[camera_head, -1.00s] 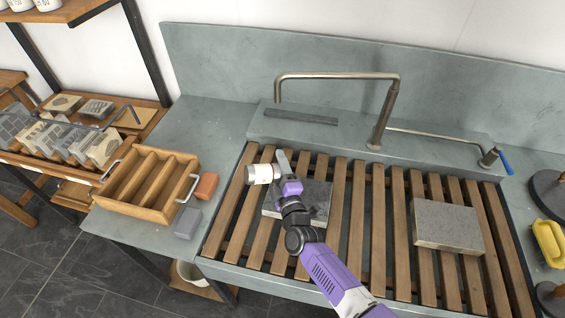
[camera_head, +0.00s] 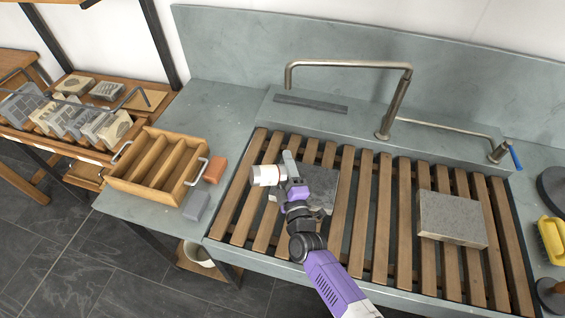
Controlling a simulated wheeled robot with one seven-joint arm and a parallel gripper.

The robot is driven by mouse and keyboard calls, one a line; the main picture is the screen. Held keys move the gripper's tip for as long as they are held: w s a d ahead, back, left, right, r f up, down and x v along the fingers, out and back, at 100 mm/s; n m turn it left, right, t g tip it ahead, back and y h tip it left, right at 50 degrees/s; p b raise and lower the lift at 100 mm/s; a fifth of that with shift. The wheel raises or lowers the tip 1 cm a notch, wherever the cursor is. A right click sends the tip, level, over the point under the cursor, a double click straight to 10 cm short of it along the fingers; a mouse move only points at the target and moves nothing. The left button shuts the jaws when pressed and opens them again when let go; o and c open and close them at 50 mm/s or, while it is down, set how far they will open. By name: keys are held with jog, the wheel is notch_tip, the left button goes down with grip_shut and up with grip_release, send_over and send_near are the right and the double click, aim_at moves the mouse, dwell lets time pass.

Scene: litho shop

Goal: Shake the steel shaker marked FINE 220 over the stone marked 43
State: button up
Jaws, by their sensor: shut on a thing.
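My gripper (camera_head: 287,178) is shut on a pale, cream-and-white cylindrical shaker (camera_head: 266,175). The shaker lies tilted on its side in the jaws, pointing left; no marking on it can be read. It is held above the left edge of a dark grey stone (camera_head: 320,182) on the slatted rack, and my gripper and wrist cover part of that stone. A second, lighter grey stone (camera_head: 450,217) lies on the slats to the right. No number can be read on either stone.
A wooden divided tray (camera_head: 150,190), an orange block (camera_head: 215,169) and a grey block (camera_head: 196,205) sit on the left counter. A bent steel pipe (camera_head: 395,105) rises behind the slats. A yellow brush (camera_head: 551,240) lies at the right. Slats between the stones are clear.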

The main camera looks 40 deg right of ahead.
jog(key=shift+s+d+b, duration=0.1)
jog(key=shift+s+d, duration=0.9)
jog(key=shift+s, duration=0.3)
jog(key=shift+s+d+b, duration=0.15)
jog(key=shift+s+d, duration=0.85)
jog(key=shift+s, duration=0.3)
jog(key=shift+s+d+b, duration=0.1)
jog(key=shift+s+d, duration=0.9)
jog(key=shift+s, duration=0.3)
